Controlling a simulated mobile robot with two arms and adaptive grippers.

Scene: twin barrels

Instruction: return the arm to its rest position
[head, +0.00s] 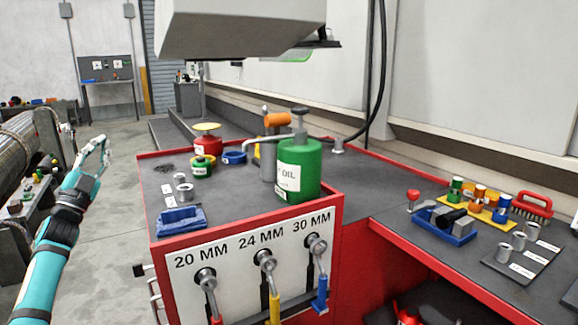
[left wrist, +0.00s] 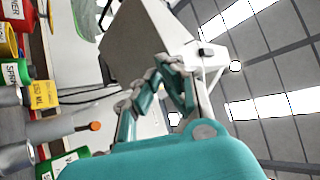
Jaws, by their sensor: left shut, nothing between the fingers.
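My left arm (head: 48,250) is teal and comes in from the lower left of the head view, reaching up beside the red-edged bench. My left gripper (head: 98,145) is at its end, to the left of the bench and apart from it, over the open floor. It is shut and holds nothing. In the left wrist view the gripper's grey and teal fingers (left wrist: 160,82) show in front of the white overhead housing. My right gripper is in neither view.
The bench top (head: 235,190) carries a green oil can (head: 298,168), a red container (head: 208,145) and a blue tray (head: 181,220). A white overhead housing (head: 235,28) hangs above. Large pipes (head: 28,140) lie at the left. The grey floor (head: 115,225) between is clear.

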